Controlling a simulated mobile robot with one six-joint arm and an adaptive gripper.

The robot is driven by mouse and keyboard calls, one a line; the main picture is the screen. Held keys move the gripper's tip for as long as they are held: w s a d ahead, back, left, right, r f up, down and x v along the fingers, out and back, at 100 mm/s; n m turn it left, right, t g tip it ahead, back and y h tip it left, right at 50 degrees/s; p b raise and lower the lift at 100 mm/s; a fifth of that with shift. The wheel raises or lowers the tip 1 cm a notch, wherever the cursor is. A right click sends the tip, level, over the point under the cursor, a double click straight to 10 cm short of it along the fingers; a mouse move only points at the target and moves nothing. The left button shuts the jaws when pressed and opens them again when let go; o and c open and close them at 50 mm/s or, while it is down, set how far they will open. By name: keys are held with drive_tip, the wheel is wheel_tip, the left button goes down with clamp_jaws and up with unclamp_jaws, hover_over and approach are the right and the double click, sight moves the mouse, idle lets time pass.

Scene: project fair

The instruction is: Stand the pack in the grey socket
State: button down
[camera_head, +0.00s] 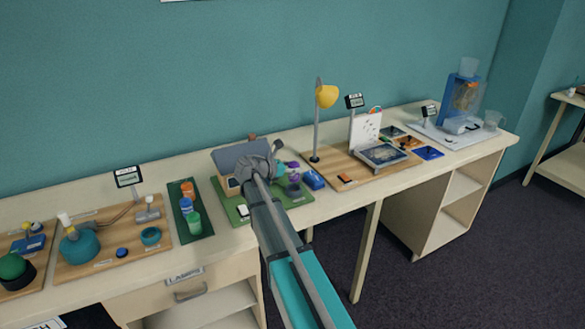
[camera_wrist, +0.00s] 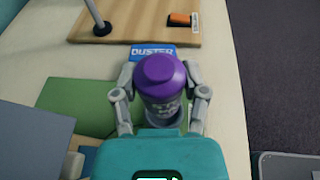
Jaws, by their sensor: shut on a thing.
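The pack (camera_wrist: 160,85) is a purple cylinder with a rounded cap and pale lettering on its side. In the wrist view it stands roughly upright between the fingers of my gripper (camera_wrist: 160,100), which is shut on it. A grey part shows at its lower end; I cannot tell whether this is the grey socket. In the head view my gripper (camera_head: 287,174) is over the right part of the green mat (camera_head: 222,187), with purple showing at the fingers. My arm hides part of this area.
A blue duster (camera_head: 313,180) lies just right of my gripper. A model house (camera_head: 242,161) stands behind left on the mat. A wooden board (camera_head: 328,171) with a yellow lamp (camera_head: 326,96) lies to the right. Green and orange jars stand on a dark tray (camera_head: 182,227) at left.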

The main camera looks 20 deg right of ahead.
sight(293, 179)
drive_tip(key=shift+f+b, duration=1.85)
drive_tip(key=shift+f, duration=0.3)
drive_tip(key=shift+f+b, duration=0.6)
drive_tip(key=shift+c, duration=2)
unclamp_jaws()
drive_tip(key=shift+a+r, duration=0.1)
drive_tip(key=shift+p+v, duration=1.7)
drive_tip(key=shift+v, duration=3.75)
